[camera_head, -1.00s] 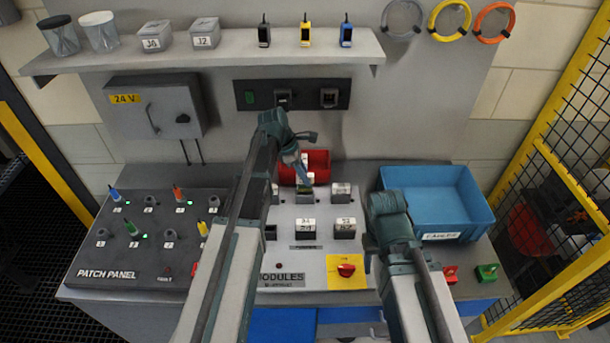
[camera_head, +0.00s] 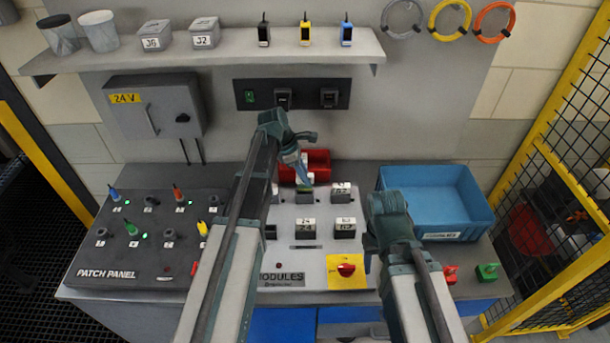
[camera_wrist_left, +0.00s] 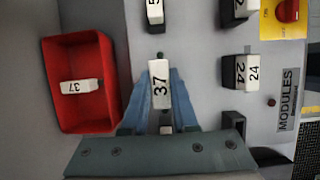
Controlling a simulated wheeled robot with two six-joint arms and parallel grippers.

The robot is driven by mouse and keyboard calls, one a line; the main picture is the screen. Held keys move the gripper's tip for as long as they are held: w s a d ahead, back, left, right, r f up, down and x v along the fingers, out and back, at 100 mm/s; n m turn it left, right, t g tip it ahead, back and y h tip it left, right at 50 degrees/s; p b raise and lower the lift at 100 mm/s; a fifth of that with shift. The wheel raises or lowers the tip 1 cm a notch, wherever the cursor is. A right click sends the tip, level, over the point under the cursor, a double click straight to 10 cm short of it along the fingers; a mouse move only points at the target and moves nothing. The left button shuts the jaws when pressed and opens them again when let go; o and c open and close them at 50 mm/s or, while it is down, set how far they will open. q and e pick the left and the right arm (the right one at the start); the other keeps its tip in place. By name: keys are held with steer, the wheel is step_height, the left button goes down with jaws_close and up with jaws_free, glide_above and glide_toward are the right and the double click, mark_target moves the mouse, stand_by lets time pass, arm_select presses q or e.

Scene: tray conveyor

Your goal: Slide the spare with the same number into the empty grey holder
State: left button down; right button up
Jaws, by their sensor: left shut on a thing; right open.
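My left gripper (camera_head: 303,176) is shut on a white-labelled module marked 37, which shows clearly in the left wrist view (camera_wrist_left: 160,86). It holds the module over the back row of the grey modules board (camera_head: 312,263). Whether the module is seated in a holder is hidden by the fingers. A dark, empty holder (camera_wrist_left: 234,123) shows near the 24 module (camera_wrist_left: 253,72). My right gripper (camera_head: 368,262) is mostly hidden by its arm and holds nothing visible.
The red bin stands close behind my left gripper. A blue crate (camera_head: 480,218) stands at the right, and the patch panel (camera_head: 125,258) at the left. A yellow plate with a red knob (camera_head: 346,270) is at the board's front right. A shelf (camera_head: 215,58) runs above.

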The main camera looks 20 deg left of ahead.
mark_target(305, 190)
arm_select(q)
steer(key=shift+f+b, duration=2.5)
steer(key=shift+f, duration=0.05)
arm_select(e)
steer(key=shift+f, duration=2.5)
arm_select(q)
steer(key=c, duration=0.6)
jaws_free()
steer(key=shift+r, duration=0.1)
arm_select(e)
steer(key=shift+r, duration=0.15)
arm_select(q)
steer(key=p+v, duration=1.3)
steer(key=shift+r, duration=0.4)
arm_select(e)
step_height(305, 190, up, 13)
steer(key=shift+f, duration=0.2)
arm_select(q)
steer(key=shift+s+f, duration=0.1)
